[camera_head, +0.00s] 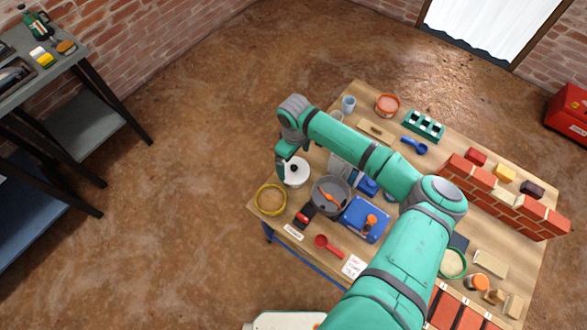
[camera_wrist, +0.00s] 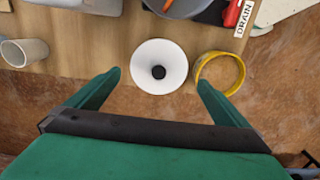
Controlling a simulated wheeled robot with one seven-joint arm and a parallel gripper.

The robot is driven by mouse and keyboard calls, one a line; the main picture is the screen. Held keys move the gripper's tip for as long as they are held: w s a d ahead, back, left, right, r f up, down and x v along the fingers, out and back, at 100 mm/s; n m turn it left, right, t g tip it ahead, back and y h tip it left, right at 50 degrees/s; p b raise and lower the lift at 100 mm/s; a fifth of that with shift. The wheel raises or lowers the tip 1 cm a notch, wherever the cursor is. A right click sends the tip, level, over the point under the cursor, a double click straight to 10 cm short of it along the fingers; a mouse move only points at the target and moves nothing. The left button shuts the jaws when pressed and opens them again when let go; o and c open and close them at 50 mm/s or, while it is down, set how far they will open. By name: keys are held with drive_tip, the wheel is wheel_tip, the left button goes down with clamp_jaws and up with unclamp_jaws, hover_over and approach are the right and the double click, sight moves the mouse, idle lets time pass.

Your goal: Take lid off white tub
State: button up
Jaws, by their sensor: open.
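The white tub (camera_head: 297,173) stands near the left corner of the wooden table, with its round white lid on top and a black knob in the middle. In the wrist view the white lid (camera_wrist: 159,67) with its black knob shows from above, ahead of my fingertips and between their lines. My gripper (camera_wrist: 159,80) is open and empty, with one green finger on each side. In the head view my gripper (camera_head: 282,170) is at the tub's left side, partly hidden by my wrist. I cannot tell its height above the lid. The tub's walls are mostly hidden under the lid.
A yellow ring-shaped sieve (camera_wrist: 220,72) sits close to the right finger; it also shows in the head view (camera_head: 271,200). The table edge is close, with open floor beyond.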

sight(295, 167)
drive_tip(key=shift+s+d+f, duration=0.1)
drive_tip(key=shift+d+f, duration=0.2)
drive_tip(key=shift+f, duration=0.2)
drive_tip(key=f, duration=0.4)
drive_tip(key=shift+a+f, duration=0.15)
drive_tip(key=shift+a, duration=0.25)
drive_tip(key=shift+d+f, duration=0.15)
drive_tip(key=shift+f, duration=0.2)
drive_tip(key=c, duration=0.8)
